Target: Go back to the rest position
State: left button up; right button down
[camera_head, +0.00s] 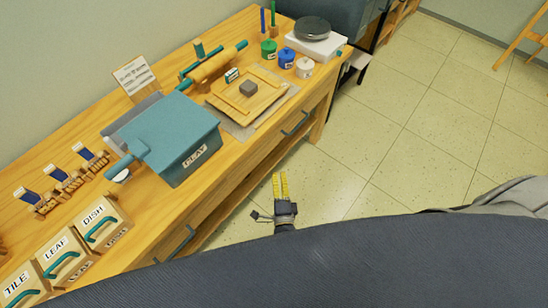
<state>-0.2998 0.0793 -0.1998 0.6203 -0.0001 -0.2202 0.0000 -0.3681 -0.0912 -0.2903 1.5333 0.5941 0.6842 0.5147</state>
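My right gripper (280,186) shows in the head view with yellow fingers, over the floor in front of the workbench (222,190). A narrow gap shows between the fingers, with nothing between them. It looks open and is apart from the bench and everything on it. The rest of the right arm is hidden behind a dark surface along the bottom of the view. My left gripper is not in view.
Tiled floor (400,130) at right is mostly clear.

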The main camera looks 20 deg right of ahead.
jog(key=s+a+f+n+g+y, duration=0.1)
jog(key=s+f+n+g+y, duration=0.15)
jog(key=s+f+n, duration=0.45)
jog(key=s+a+f+n+g+y, duration=0.1)
jog(key=s+a+f+n+g, duration=0.2)
jog(key=f, duration=0.8)
jog(key=s+f+n+g+y, duration=0.25)
jog(key=s+f+n, duration=0.3)
jog(key=f, duration=0.35)
jog(key=s+d+f+n+g+h, duration=0.1)
jog(key=s+d+f+n+g, duration=0.1)
jog(key=s+d+f, duration=0.3)
jog(key=s+d+f+n+g+h, duration=0.1)
jog(key=s+d+f+n+g, duration=0.2)
jog(key=s, duration=0.7)
jog(key=s+d+f+n+g+h, duration=0.1)
jog(key=s+d+f+n+g, duration=0.2)
jog(key=s+d+f, duration=0.4)
jog(key=shift+s+d, duration=0.65)
jog(key=shift+d, duration=0.5)
